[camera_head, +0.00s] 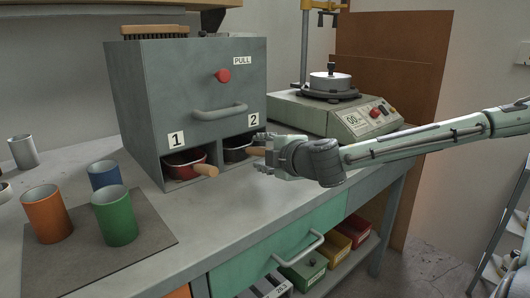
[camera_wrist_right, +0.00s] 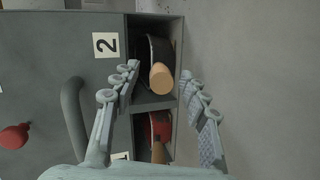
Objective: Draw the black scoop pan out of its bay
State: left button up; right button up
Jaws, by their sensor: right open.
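The black scoop pan (camera_head: 236,154) sits in the bay under label 2 of the grey cabinet (camera_head: 135,80). Its wooden handle (camera_head: 256,151) sticks out of the bay toward my right gripper (camera_head: 262,154). In the right wrist view the black pan (camera_wrist_right: 158,48) lies inside its bay, with the round handle end (camera_wrist_right: 161,77) facing the camera. My right gripper also shows there (camera_wrist_right: 162,75), its fingers open, one on each side of the handle. A gap shows between the handle and each finger. My left gripper is not in view.
A red pan (camera_head: 186,166) with a wooden handle sits in bay 1. A bar handle (camera_head: 220,112) and red knob (camera_head: 223,75) project above the bays. A green cup (camera_head: 115,216) and other cups stand left. A scale (camera_head: 335,112) stands right.

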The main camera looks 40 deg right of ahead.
jog(key=shift+w, duration=0.2)
grip_shut()
dwell(0.4)
